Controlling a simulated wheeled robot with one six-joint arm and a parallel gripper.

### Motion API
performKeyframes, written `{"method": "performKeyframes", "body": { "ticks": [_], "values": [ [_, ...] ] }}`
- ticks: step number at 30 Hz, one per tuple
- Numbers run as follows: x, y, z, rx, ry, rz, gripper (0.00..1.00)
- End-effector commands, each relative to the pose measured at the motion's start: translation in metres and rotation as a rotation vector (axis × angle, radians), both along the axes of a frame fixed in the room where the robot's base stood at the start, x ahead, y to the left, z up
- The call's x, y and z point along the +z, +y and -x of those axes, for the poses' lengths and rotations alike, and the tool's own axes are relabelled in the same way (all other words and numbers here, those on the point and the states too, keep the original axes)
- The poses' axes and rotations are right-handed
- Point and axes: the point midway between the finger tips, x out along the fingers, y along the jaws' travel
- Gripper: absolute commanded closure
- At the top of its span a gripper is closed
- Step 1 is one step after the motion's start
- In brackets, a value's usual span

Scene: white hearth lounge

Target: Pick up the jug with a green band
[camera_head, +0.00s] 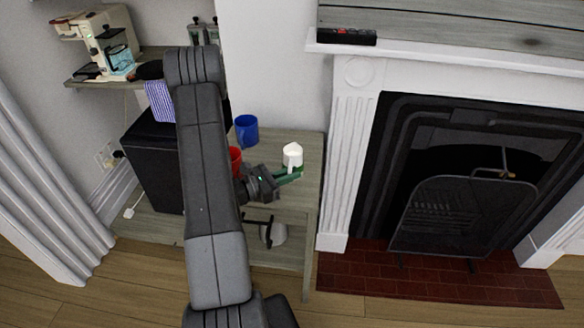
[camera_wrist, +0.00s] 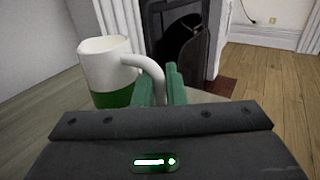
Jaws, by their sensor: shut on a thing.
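The jug with a green band (camera_head: 292,155) is white with a green lower part and stands upright at the right side of a wooden table (camera_head: 312,150). It also shows in the wrist view (camera_wrist: 104,68), with its white handle toward my gripper. My gripper (camera_head: 290,176) is at the jug's near side in the head view. In the wrist view its green fingers (camera_wrist: 160,88) are shut on the jug's handle. The fingertips' far side is hidden. I cannot tell whether the jug's base touches the table.
A blue mug (camera_head: 246,130) and a red mug (camera_head: 235,158), partly hidden by my arm, stand left of the jug. A white object (camera_head: 273,234) sits on the lower shelf. The fireplace (camera_head: 440,170) is to the right, with a fire screen (camera_head: 445,215).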

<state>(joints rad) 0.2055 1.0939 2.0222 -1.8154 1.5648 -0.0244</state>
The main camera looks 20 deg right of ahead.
Motion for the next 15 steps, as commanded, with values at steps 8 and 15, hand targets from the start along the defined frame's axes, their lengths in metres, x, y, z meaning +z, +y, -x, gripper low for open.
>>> {"method": "performKeyframes", "body": {
  "ticks": [8,15],
  "values": [
    [0.007,0.0,0.0,0.0,-0.002,0.001,1.0],
    [0.037,0.0,-0.001,0.0,-0.006,0.003,1.0]
  ]
}}
